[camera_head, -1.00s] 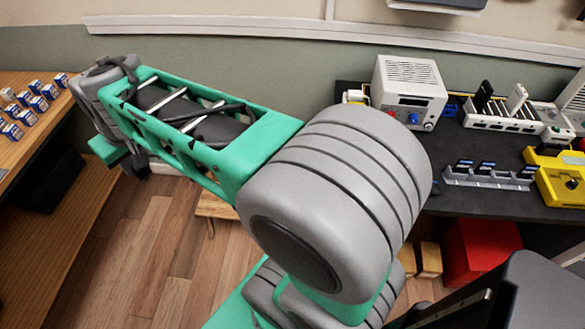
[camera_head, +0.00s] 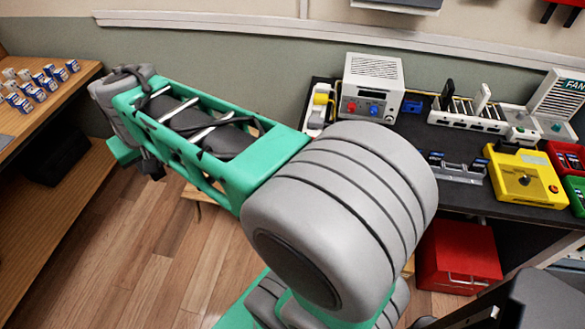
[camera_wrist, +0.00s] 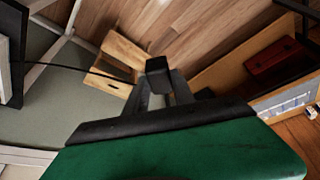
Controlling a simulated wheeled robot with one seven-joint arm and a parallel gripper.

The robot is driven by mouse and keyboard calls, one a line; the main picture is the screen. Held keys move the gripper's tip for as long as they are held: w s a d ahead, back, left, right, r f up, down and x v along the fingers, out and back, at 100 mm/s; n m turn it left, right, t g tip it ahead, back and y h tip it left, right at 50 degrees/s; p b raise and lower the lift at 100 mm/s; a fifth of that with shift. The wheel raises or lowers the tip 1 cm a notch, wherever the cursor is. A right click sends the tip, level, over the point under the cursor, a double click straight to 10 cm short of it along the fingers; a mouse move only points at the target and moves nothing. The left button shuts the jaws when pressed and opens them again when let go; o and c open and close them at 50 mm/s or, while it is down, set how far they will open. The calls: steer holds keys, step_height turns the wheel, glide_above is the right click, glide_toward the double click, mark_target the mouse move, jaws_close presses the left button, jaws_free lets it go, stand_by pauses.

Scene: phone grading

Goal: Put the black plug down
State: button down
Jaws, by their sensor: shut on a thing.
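My gripper (camera_wrist: 163,97) is shut on the black plug (camera_wrist: 158,73), seen in the wrist view. The plug is held up above the floor, and a thin black cable runs from it to the left. In the head view my arm reaches to the left, between the wooden shelf and the dark workbench.
The dark workbench (camera_head: 463,203) at right holds a white power unit (camera_head: 371,88), a slotted white rack (camera_head: 468,115) and a yellow device (camera_head: 526,177). A red box (camera_head: 458,250) is below. A wooden shelf (camera_head: 60,165) with small boxes stands left.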

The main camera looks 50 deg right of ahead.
steer(key=s+d+f+m+g+h, duration=0.1)
steer(key=s+d+m+h, duration=0.15)
steer(key=d+m, duration=0.65)
steer(key=s+d+m+g+y+b, duration=0.1)
steer(key=s+d+m+g, duration=0.6)
steer(key=s+d+m, duration=1.2)
steer(key=shift+m+g, duration=0.4)
steer(key=shift+m, duration=0.1)
steer(key=s+d+f, duration=0.1)
steer(key=d+f, duration=0.3)
steer(key=s+d+f, duration=0.1)
steer(key=d+f, duration=0.3)
steer(key=s+d+f, duration=0.1)
steer(key=d+f, duration=0.3)
steer(key=shift+s+d+f, duration=0.2)
steer(key=shift+s+f, duration=0.05)
steer(key=shift+s, duration=0.05)
steer(key=shift+f+b, duration=0.85)
steer(key=shift+b, duration=0.1)
steer(key=c, duration=1.1)
jaws_free()
steer(key=shift+o, duration=0.2)
